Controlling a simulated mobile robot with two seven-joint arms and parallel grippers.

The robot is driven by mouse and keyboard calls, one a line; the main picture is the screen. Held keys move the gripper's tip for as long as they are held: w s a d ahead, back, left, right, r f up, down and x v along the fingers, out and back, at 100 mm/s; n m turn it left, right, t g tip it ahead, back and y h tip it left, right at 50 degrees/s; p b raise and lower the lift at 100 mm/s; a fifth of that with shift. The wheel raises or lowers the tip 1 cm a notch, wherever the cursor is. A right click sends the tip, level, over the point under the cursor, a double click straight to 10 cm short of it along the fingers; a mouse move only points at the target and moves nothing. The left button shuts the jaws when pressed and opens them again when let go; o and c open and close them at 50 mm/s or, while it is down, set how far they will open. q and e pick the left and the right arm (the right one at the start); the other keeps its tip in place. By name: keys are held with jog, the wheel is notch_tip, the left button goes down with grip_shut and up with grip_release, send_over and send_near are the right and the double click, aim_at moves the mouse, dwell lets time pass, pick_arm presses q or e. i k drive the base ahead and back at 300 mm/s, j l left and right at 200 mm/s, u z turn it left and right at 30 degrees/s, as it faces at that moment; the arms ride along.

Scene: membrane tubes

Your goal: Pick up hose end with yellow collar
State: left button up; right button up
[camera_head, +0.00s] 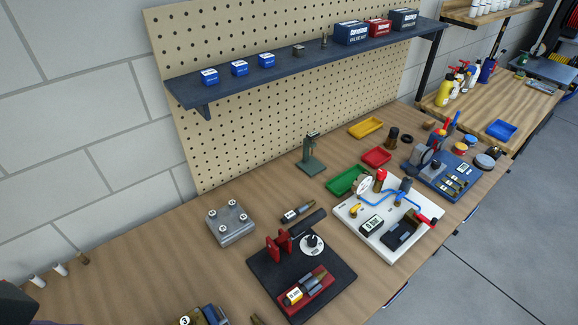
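A blue hose (374,198) runs over a white board (352,226) right of the middle of the bench. A small yellow part (355,211) sits at the board's left side, near the hose; I cannot tell whether it is a collar on a hose end. A red part (427,221) sits at the board's right edge. A round white gauge (364,184) stands at the back of the board. Neither gripper can be made out. A dark shape cut off in the lower left corner may be part of my arm.
A black plate (335,290) with red blocks and a dial lies in front. A bolted metal block (231,224) is to its left. Green (342,180), red (376,156) and yellow (366,128) trays lie behind. A shelf (300,68) overhangs the back. The bench's left part is mostly clear.

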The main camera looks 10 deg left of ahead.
aim_at(294, 295)
jog(key=u, duration=0.15)
jog(key=j+z, duration=0.5)
jog(key=j, duration=0.15)
jog(key=k, duration=0.4)
jog(key=j+u, duration=0.65)
